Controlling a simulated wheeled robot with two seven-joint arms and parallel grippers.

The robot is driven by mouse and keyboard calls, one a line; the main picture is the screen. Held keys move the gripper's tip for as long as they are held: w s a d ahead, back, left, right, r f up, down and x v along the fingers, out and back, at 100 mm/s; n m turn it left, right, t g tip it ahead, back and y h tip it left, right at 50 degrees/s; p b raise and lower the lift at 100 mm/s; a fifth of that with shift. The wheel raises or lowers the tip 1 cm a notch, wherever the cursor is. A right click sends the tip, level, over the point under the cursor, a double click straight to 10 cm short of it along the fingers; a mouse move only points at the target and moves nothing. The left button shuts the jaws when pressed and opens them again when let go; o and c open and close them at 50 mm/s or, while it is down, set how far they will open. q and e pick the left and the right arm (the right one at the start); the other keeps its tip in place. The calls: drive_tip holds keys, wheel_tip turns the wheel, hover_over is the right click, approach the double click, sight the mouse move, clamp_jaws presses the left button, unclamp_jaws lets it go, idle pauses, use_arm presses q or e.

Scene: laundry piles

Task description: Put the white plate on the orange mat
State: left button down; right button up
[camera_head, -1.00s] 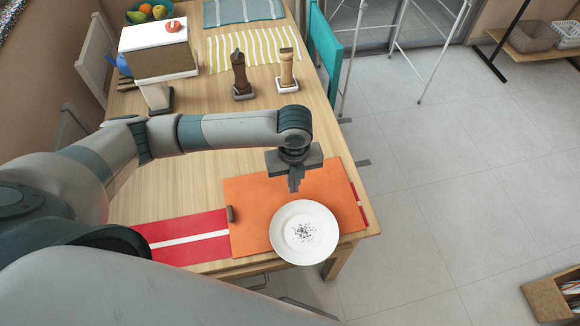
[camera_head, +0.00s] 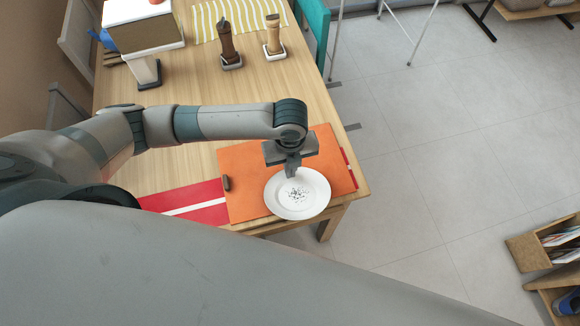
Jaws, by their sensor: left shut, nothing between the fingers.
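The white plate (camera_head: 313,205), with dark specks at its centre, lies on the front part of the orange mat (camera_head: 242,170). Its front edge reaches past the mat toward the table's front edge. My left gripper (camera_head: 292,172) is shut and empty, with its fingers pointing down at the far side of the plate. In this view its tip overlaps the plate's far rim; I cannot tell whether they touch. My right gripper is not in view.
A red and white striped mat (camera_head: 190,204) lies left of and under the orange mat. A small brown block (camera_head: 226,184) sits at the orange mat's left edge. Two mills, dark (camera_head: 228,45) and light (camera_head: 274,38), stand farther back. A teal chair (camera_head: 314,30) stands at the right.

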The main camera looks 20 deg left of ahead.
use_arm(q)
drive_tip(key=w+a, duration=0.3)
drive_tip(key=w, duration=0.2)
drive_tip(key=w+a, duration=0.2)
drive_tip(key=w, duration=0.1)
drive_tip(key=shift+a, duration=0.35)
drive_tip(key=shift+r+p, duration=0.75)
drive_tip(key=shift+p, duration=0.2)
drive_tip(key=shift+d, duration=0.1)
